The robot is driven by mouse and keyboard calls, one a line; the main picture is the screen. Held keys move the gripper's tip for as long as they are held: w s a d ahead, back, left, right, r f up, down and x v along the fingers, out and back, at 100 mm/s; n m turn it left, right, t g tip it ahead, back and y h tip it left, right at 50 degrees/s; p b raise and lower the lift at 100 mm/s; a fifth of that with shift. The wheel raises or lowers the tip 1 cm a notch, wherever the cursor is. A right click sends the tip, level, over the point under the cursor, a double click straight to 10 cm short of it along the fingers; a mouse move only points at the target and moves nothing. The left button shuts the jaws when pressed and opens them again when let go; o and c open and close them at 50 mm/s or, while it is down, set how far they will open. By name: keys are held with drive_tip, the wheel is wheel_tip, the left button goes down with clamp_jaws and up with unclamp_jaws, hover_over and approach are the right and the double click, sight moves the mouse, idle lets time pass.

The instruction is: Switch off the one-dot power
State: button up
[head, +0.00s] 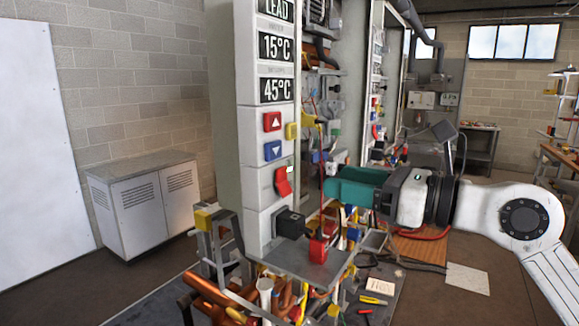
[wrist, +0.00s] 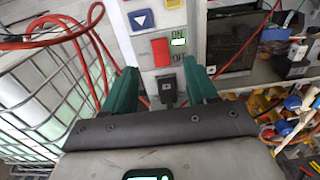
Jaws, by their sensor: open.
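The nearest heater's control panel (head: 269,130) carries a red rocker power switch (head: 283,182), below a red up-arrow button and a blue down-arrow button. I cannot make out a one-dot mark in either view. My gripper (head: 333,186) has green fingers and is to the right of the switch in the head view. In the wrist view my gripper (wrist: 159,68) is open and empty, its fingers on either side of the panel's lower part, short of the switch.
A black plug (head: 290,222) protrudes below the switch. A second heater panel (head: 376,90) with similar buttons stands farther back. Pipes and fittings crowd the area under the panel. A grey cabinet (head: 150,205) stands at left, with open floor before it.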

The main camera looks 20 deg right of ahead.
sight(283, 170)
drive_tip(key=p+x, duration=0.3)
drive_tip(key=x, duration=0.5)
drive_tip(key=shift+w+a+r, duration=0.15)
drive_tip(key=shift+a, duration=0.05)
drive_tip(key=shift+w+a+p, duration=0.4)
drive_tip(key=shift+w, duration=0.1)
drive_tip(key=c, duration=1.1)
drive_tip(key=shift+o, duration=0.2)
drive_tip(key=shift+f, duration=0.2)
